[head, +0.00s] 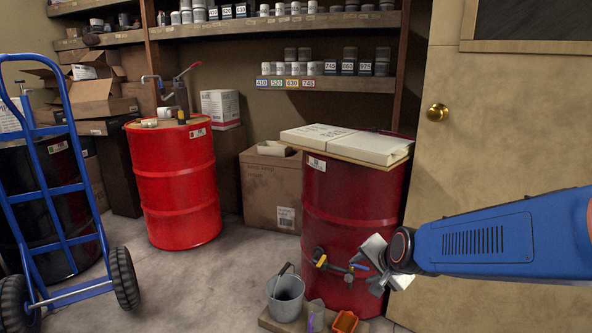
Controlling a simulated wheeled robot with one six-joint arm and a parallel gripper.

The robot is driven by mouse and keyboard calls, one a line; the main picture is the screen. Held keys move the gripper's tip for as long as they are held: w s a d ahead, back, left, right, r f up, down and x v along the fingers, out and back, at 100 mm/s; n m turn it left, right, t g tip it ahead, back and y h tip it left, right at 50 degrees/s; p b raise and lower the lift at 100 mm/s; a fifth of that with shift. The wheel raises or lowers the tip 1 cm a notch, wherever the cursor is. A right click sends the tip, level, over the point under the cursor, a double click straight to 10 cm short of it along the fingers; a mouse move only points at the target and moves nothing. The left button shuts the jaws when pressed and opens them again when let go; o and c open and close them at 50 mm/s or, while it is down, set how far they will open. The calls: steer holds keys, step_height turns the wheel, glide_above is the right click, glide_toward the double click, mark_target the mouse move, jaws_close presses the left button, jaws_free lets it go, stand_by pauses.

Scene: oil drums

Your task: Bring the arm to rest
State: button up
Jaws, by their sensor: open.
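My gripper (376,264) is at the right, at the end of my blue arm, which reaches in from the right edge. Its metal jaws are open and look empty. It is in front of the lower right side of a dark red drum (345,200). A brass valve (333,263) with a yellow part and a blue handle sticks out low on this drum, just left of my jaws. Whether the jaws touch the blue handle or the drum I cannot tell.
Below stand a grey bucket (286,297) and an orange tray (345,322). A bright red drum (175,185) with a hand pump stands behind left. A blue hand truck (55,190) is at far left. A door (490,130) is at right. Floor (200,270) between is clear.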

steer(key=s+d+r+n+g+h, duration=0.1)
steer(key=s+d+n, duration=0.3)
steer(key=s, duration=0.9)
steer(key=s+d+r+n+g+h, duration=0.1)
steer(key=s+d+n, duration=0.4)
steer(key=s, duration=0.8)
step_height(320, 180, up, 2)
steer(key=shift+d+r+g, duration=0.2)
steer(key=shift+d+g, duration=0.5)
steer(key=shift+g, duration=0.1)
